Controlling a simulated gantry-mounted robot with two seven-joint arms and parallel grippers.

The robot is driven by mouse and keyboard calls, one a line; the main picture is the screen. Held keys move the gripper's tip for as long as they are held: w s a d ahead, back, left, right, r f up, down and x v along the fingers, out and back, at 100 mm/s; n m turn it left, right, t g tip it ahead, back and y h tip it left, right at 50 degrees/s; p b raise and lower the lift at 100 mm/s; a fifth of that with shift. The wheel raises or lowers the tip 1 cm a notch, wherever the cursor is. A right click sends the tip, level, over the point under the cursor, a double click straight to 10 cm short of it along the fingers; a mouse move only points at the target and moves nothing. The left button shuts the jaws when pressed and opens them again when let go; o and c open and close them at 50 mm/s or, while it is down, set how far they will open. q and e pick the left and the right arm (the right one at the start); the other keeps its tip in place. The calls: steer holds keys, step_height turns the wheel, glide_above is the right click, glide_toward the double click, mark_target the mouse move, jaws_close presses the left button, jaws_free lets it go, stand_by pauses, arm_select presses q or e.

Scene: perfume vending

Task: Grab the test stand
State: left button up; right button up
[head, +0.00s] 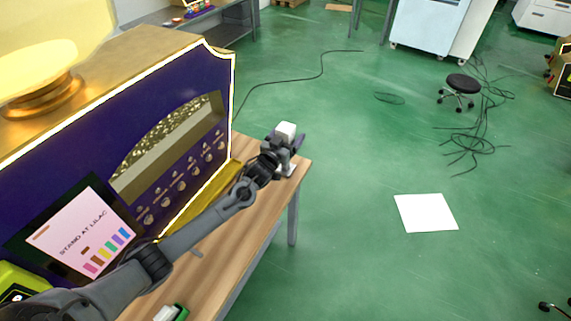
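My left gripper (288,148) is over the far right end of the wooden table (228,254), its arm reaching in from the lower left. A small white block-like piece (286,130) shows at the fingers, and a pale flat piece (290,170) shows just below, near the table's corner. These may be parts of the test stand, but the gripper hides much of them. I cannot tell whether the fingers are closed on them. My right gripper is not in view.
A dark blue and gold vending machine (75,140) stands on the table at left, its screen (83,235) reading "STAND AT LILAC". A green and white item (172,313) lies at the bottom edge. A white sheet (426,212), cables and a black stool (462,84) are on the green floor.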

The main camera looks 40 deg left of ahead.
arm_select(q)
jaws_close()
stand_by(0.4)
steer(key=shift+r, duration=0.15)
